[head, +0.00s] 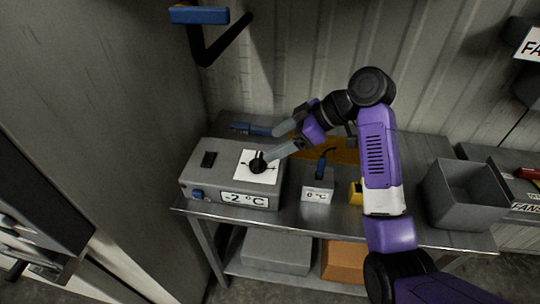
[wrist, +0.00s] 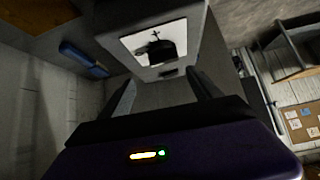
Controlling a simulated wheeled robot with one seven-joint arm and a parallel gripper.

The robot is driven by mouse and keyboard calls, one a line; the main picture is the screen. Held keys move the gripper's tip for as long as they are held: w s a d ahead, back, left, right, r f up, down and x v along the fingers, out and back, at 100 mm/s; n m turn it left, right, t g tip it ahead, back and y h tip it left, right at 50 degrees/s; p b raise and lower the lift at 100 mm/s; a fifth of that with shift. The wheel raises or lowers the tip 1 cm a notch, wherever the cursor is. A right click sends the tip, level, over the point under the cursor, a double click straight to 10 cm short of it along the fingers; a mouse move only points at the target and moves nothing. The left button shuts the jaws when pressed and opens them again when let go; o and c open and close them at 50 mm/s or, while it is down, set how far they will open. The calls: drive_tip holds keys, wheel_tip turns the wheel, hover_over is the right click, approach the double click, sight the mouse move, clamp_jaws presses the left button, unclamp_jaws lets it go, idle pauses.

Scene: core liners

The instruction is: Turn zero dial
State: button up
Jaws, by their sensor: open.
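The zero dial is a black knob (head: 258,162) on a white plate (head: 249,177) on top of a grey box (head: 222,163) labelled "-2 °C". The knob (wrist: 160,50) also shows in the wrist view, on its white plate near the top centre. My gripper (head: 280,142) is open, with its fingers pointing at the dial from the right in the head view. In the wrist view the gripper (wrist: 162,90) has its two dark fingers spread apart, with the knob beyond them. I cannot tell whether a finger touches the knob.
A small box labelled "0 °C" (head: 317,190) with a blue-handled probe (head: 321,167) stands right of the dial box. A grey open bin (head: 436,201) is at the table's right end. A blue-handled item (head: 251,129) lies behind the dial box. The corrugated wall is close behind.

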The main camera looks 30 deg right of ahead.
sight(258, 158)
drive_tip(key=shift+s+a+f+g, duration=0.15)
drive_tip(key=shift+s+f+g, duration=0.1)
drive_tip(key=shift+s+g, duration=0.2)
drive_tip(key=shift+a+f+n, duration=0.1)
drive_tip(key=shift+f+n, duration=0.1)
drive_tip(key=shift+n, duration=0.1)
drive_tip(key=x, duration=0.7)
drive_tip(key=shift+w, duration=0.25)
drive_tip(key=c, duration=1.4)
drive_tip(key=shift+p, duration=0.35)
